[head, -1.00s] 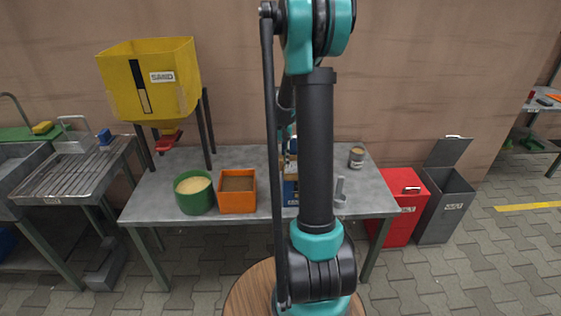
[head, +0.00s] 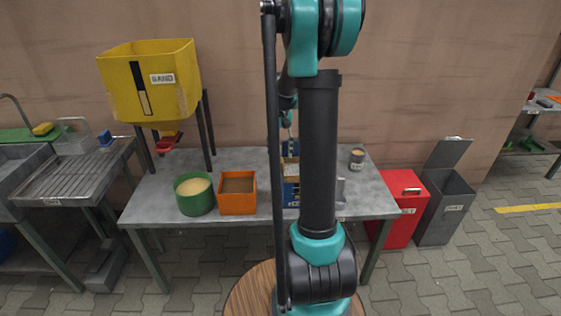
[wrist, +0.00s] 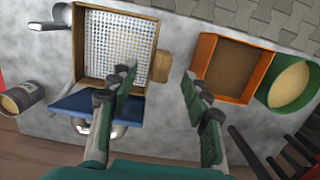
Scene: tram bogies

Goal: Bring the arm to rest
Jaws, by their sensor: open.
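My gripper (wrist: 160,95) is open and empty in the wrist view, its two fingers spread above the grey table. The left finger overlaps the lower right corner of a box with a white dotted inside (wrist: 118,45). The right finger is below the orange box (wrist: 203,50). In the head view my arm stands upright in front of the table and hides part of it. My gripper is mostly hidden there behind the arm.
The grey table (head: 240,155) carries a green round tub (head: 194,205), the orange box, a blue box (head: 291,190) and a can (head: 357,158). A yellow sand hopper (head: 150,80) stands behind at left. Red (head: 403,205) and grey bins (head: 445,210) stand at right.

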